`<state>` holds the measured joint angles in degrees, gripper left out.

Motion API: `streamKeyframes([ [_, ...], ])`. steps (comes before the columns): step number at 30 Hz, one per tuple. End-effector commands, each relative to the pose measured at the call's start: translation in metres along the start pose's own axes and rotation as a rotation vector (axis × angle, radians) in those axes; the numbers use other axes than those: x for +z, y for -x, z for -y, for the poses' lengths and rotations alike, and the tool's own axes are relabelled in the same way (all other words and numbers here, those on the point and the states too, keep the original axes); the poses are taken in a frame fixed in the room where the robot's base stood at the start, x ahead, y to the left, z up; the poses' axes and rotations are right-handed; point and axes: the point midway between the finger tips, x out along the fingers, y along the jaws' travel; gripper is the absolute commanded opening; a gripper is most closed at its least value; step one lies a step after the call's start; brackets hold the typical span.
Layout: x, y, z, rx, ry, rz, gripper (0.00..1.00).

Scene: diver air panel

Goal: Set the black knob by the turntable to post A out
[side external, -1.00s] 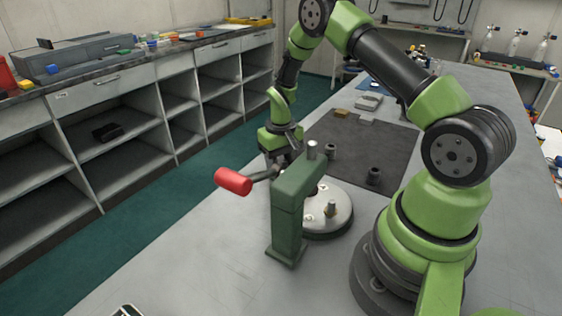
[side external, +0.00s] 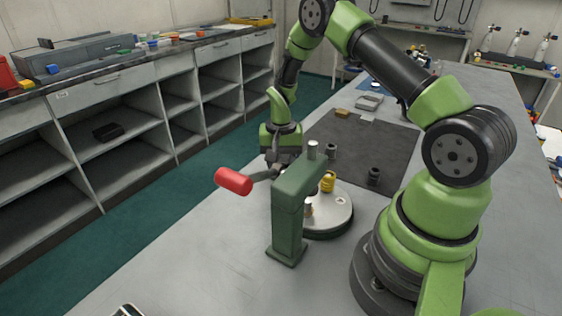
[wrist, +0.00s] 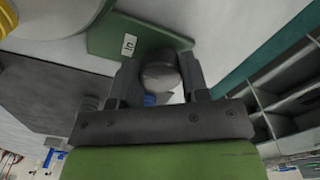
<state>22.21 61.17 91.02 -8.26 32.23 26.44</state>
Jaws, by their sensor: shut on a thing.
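In the wrist view a dark rounded knob (wrist: 160,72) sits between the two fingers of my gripper (wrist: 160,84), which is shut on it. It stands by a green plate (wrist: 108,36) with a small white label whose mark I cannot read surely. In the side view my gripper (side external: 282,170) is low behind the green press, and the knob is hidden there. The round pale turntable (side external: 335,222) lies right of the press column. A yellow ribbed part (side external: 328,181) stands on its far side and a small post (side external: 309,209) shows near the column. Which post is A is unclear.
The green press (side external: 287,215) with its red-handled lever (side external: 233,181) stands close in front of my gripper. Two dark cylindrical parts (side external: 374,175) stand on or by the dark mat (side external: 395,140).

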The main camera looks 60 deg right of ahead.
Motion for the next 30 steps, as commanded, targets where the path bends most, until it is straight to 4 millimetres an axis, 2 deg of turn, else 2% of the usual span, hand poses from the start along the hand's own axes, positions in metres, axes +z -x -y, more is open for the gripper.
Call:
streamKeyframes([
  [11, 0.0, 0.001, 0.0, 0.0, -0.009, 0.002, 0.18],
  [12, 0.0, 0.001, 0.0, 0.0, -0.009, 0.002, 0.51],
  [14, 0.0, 0.001, 0.0, 0.0, -0.008, 0.001, 0.65],
  [15, 0.0, 0.001, 0.0, 0.0, -0.008, 0.001, 0.67],
  [23, 0.0, 0.002, 0.0, -0.001, -0.005, 0.0, 0.67],
  [26, -0.001, 0.01, 0.0, -0.002, -0.005, -0.002, 0.67],
  [30, -0.001, 0.035, 0.001, -0.003, -0.006, -0.004, 0.67],
])
